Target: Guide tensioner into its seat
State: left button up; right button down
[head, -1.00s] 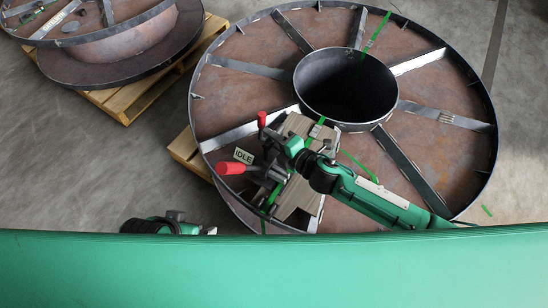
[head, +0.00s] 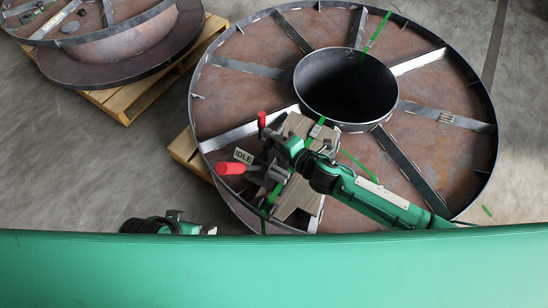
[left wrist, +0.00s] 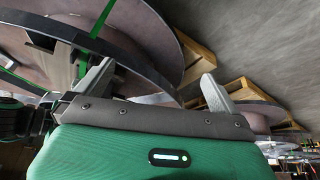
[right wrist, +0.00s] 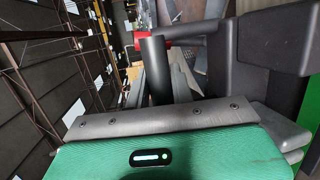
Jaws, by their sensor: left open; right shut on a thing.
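The tensioner (head: 262,172) is a dark tool with two red-tipped handles at the near left of the large steel reel (head: 440,160). My right gripper (head: 284,158) is shut on it. A dark post and a red part of the tensioner (right wrist: 155,70) show close up in the right wrist view. The tensioner is beside tan-grey blocks (head: 296,196) crossed by a green strap (head: 318,130). Its underside and seat are hidden, so contact there cannot be told. My left gripper (left wrist: 155,88) is open and empty, below the reel's near side in the head view.
An "IDLE" plate (head: 243,155) shows beside the tensioner. Steel spokes radiate from the open hub (head: 345,90). A second reel (head: 120,60) rests on a wooden pallet (head: 125,98) at the upper left.

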jog(key=shift+f, duration=0.1)
jog(key=shift+w+r, duration=0.1)
jog(key=shift+r, duration=0.65)
pick_arm(q)
notch_tip(320, 180, down, 11)
jog(key=g+p, duration=0.1)
jog(key=p, duration=0.4)
jog(key=shift+w+g, duration=0.3)
jog(key=shift+w, duration=0.1)
pick_arm(e)
notch_tip(320, 180, up, 19)
